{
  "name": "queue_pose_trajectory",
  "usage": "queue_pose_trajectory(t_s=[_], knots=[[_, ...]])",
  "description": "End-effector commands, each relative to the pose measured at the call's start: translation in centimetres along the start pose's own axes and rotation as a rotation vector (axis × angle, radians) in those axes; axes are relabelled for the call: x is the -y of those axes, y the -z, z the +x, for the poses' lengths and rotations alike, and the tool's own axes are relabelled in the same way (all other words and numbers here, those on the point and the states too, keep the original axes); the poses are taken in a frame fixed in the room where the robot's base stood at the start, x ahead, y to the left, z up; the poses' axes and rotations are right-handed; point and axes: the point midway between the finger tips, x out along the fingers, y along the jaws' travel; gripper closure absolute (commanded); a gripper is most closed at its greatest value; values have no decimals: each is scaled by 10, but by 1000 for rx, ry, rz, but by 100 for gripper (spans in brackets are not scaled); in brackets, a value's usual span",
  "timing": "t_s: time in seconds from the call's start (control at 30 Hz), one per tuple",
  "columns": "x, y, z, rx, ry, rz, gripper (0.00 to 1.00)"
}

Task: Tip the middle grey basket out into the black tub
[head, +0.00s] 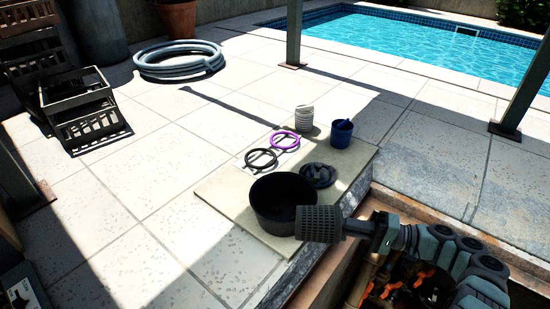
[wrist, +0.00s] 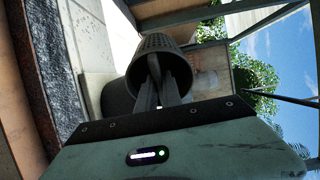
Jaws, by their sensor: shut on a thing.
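The dark grey perforated basket (head: 322,224) lies on its side in the air, in my gripper (head: 352,229). One end overlaps the right rim of the black tub (head: 262,207) in the head view. In the wrist view the basket (wrist: 166,44) is just beyond the fingers of my gripper (wrist: 154,66), which are shut on it. The black tub stands upright on a pale slab; the part of its inside that shows is dark. I cannot tell whether anything is in the basket or has fallen into the tub.
Behind the tub are a dark round slotted piece (head: 318,175), a black ring (head: 261,160), a purple ring (head: 284,145), a pale ribbed container (head: 304,119) and a blue pot (head: 341,134). A post (head: 520,90) stands at right. A pit opens below my arm.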

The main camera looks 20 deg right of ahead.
Motion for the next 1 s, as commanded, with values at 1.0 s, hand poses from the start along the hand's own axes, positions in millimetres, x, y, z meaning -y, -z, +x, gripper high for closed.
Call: queue_pose_trajectory(t_s=[1.0], knots=[[16, 5, -19, -17, -16, -6, 100]])
